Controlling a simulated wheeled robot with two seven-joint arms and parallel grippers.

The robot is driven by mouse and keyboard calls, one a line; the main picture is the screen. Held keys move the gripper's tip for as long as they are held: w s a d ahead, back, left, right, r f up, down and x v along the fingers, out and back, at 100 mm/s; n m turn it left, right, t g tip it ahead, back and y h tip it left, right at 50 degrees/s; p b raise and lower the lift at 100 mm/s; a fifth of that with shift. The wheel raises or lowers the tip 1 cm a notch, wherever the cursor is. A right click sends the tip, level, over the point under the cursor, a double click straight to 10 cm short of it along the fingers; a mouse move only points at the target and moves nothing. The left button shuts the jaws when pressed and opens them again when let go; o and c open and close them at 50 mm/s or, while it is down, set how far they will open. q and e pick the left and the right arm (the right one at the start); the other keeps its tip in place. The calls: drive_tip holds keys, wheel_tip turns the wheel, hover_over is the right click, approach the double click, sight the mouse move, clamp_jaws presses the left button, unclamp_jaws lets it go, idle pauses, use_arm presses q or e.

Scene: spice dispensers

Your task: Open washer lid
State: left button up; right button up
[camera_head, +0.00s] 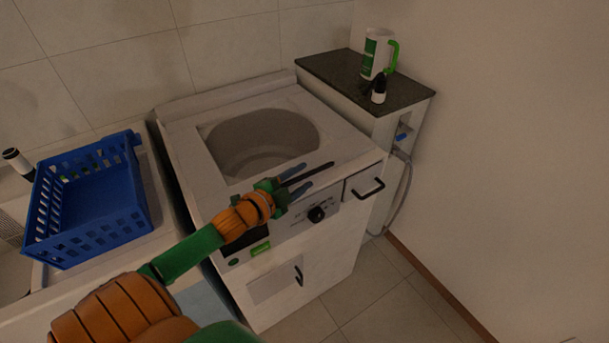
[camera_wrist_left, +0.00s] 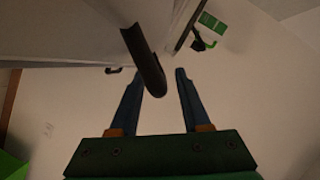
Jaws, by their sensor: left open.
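The white top-loading washer (camera_head: 230,120) stands in the middle of the head view. Its round drum (camera_head: 262,140) shows through a square area in the top. I cannot tell whether a clear lid covers it. A dark bar-shaped handle (camera_head: 318,169) lies near the top's front edge; a dark bar also shows in the left wrist view (camera_wrist_left: 143,60). My left gripper (camera_head: 308,176) is open over the front edge, its two blue fingers on either side of the bar. In the wrist view its fingertips (camera_wrist_left: 146,72) are apart, the bar between them. My right gripper is out of view.
A blue basket (camera_head: 95,235) sits on the counter left of the washer. On a dark shelf (camera_head: 340,72) at the back right stand a white-green jug (camera_head: 375,52) and a small dark bottle (camera_head: 379,90). The wall is close on the right; tiled floor (camera_head: 375,290) is clear.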

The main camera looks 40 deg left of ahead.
use_arm(q)
drive_tip(key=shift+w+f, duration=0.15)
drive_tip(key=shift+w, duration=0.5)
drive_tip(key=shift+d, duration=0.1)
drive_tip(key=shift+s, duration=0.1)
clamp_jaws()
idle(0.8)
